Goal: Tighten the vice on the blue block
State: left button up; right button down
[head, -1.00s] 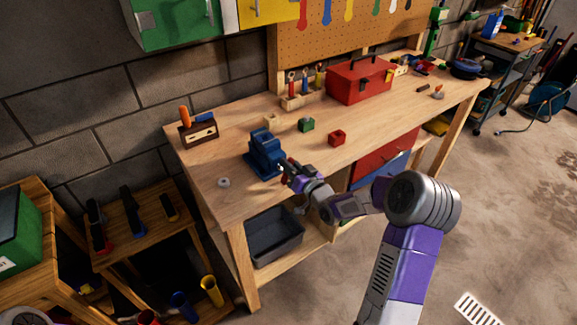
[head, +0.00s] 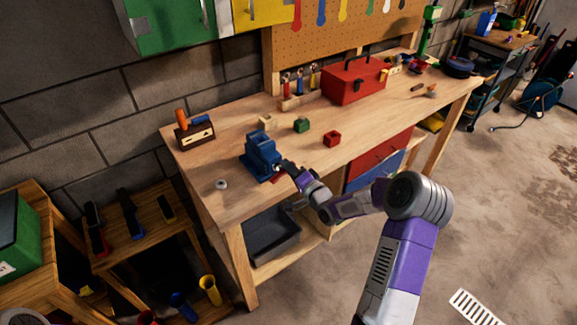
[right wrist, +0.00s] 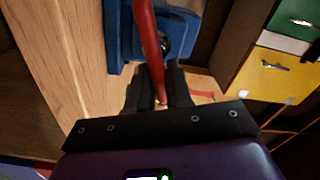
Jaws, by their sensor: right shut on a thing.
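The blue vice (head: 259,150) stands on the workbench (head: 232,203) near its front left corner. I cannot tell a separate blue block from the vice's blue jaws in the head view. My right gripper (head: 282,167) is at the front side of the vice. In the right wrist view the vice (right wrist: 123,35) is just beyond the fingers. A red handle bar (right wrist: 147,35) runs down between the fingertips of my right gripper (right wrist: 158,85), which is shut on it. My left gripper is out of view.
A grey ring (head: 221,184) lies left of the vice. A green block (head: 301,125), a red block (head: 332,139) and a wooden block (head: 265,122) lie behind and to the right. A red toolbox (head: 350,83) stands further back.

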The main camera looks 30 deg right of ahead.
jog(key=shift+s+d+f+m, duration=0.1)
jog(key=shift+s+f+m, duration=0.05)
jog(key=shift+f+m, duration=0.3)
dwell(0.3)
jog(key=c, duration=1.1)
grip_release()
jog(key=shift+s+r, duration=0.1)
jog(key=shift+r, duration=0.1)
jog(key=shift+s+d+p, duration=0.15)
jog(key=shift+s+p, duration=0.15)
jog(key=shift+s, duration=1.6)
jog(key=shift+s+d+p, duration=0.15)
jog(key=shift+s+p, duration=0.1)
jog(key=shift+s, duration=1.6)
